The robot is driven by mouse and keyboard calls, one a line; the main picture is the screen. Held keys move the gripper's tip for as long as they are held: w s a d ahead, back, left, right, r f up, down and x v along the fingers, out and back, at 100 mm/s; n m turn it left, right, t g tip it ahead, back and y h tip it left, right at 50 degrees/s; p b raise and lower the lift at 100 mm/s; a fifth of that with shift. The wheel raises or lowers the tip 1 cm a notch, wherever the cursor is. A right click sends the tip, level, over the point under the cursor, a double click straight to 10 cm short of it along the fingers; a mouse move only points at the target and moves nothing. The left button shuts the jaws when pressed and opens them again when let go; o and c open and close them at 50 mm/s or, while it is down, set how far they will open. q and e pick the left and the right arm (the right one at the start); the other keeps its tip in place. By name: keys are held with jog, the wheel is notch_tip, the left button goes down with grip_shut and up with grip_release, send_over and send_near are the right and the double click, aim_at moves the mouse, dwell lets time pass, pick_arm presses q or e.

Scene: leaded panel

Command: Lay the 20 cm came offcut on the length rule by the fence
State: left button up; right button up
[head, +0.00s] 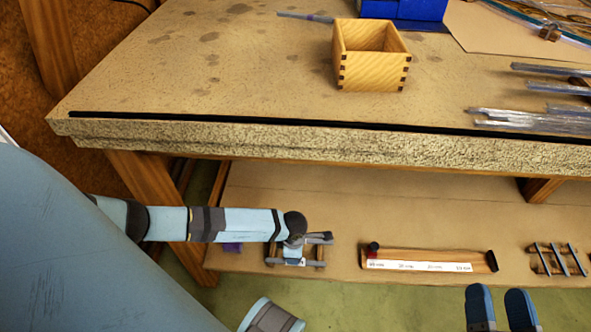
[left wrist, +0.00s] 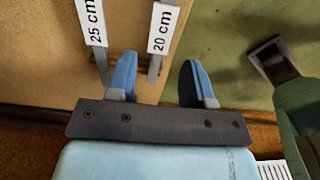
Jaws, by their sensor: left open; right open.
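The 20 cm came offcut (left wrist: 154,68) is a thin grey strip with a white "20 cm" label. In the left wrist view it lies between the two blue fingers of my open left gripper (left wrist: 158,78), nearer the left finger and not gripped. In the head view my left gripper (head: 305,245) is over a small wooden rack (head: 320,256) on the lower shelf and hides much of it. The length rule (head: 425,265), a wooden bar with a marked white strip, lies to the right. A dark reddish block at its left end looks like the fence (head: 373,250). My right gripper (head: 501,306) is open and empty.
A 25 cm offcut (left wrist: 95,60) lies left of the 20 cm one, beyond my left finger. Another rack (head: 557,260) with several strips stands at the shelf's right. The bench edge (head: 300,142) overhangs the shelf. A wooden box (head: 370,68) sits on the bench.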

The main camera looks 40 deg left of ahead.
aim_at(304, 263)
pick_arm(q)
notch_tip(304, 263, down, 5)
jog(key=b, duration=0.4)
jog(key=shift+f, duration=0.1)
jog(key=shift+f+b, duration=0.25)
jog(key=shift+b, duration=0.2)
pick_arm(e)
notch_tip(304, 263, down, 6)
jog(key=n+g, duration=0.1)
jog(key=g, duration=0.1)
jog(key=shift+w+f, duration=0.15)
jog(key=shift+w, duration=0.1)
jog(key=shift+a, duration=0.1)
pick_arm(q)
jog(key=shift+r, duration=0.1)
grip_shut()
